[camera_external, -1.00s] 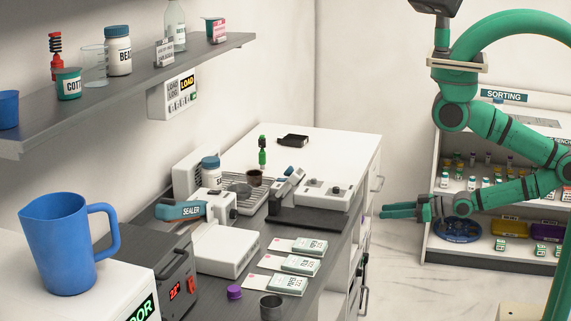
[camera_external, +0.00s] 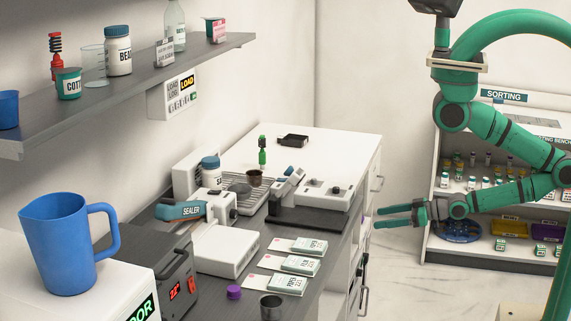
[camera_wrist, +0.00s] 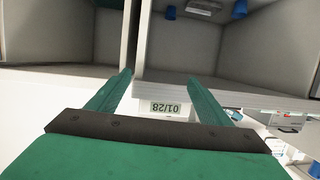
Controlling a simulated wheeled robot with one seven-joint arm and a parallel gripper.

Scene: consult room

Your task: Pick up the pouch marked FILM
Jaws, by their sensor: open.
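Several small pouches lie in a row on the dark counter: a back one (camera_external: 309,246), a middle one (camera_external: 300,264) and a front one (camera_external: 288,284). Their printing is too small to read, so I cannot tell which is marked FILM. My gripper (camera_external: 377,217) is open and empty, to the right of the counter's edge and apart from the pouches, its fingers pointing left. In the wrist view its fingers (camera_wrist: 160,77) spread before pale open compartments.
The sealer (camera_external: 190,211), a white device (camera_external: 226,250), a purple cap (camera_external: 234,292) and a grey cup (camera_external: 271,307) stand around the pouches. A blue jug (camera_external: 62,245) stands at front left. The sorting shelf (camera_external: 440,170) is behind my arm.

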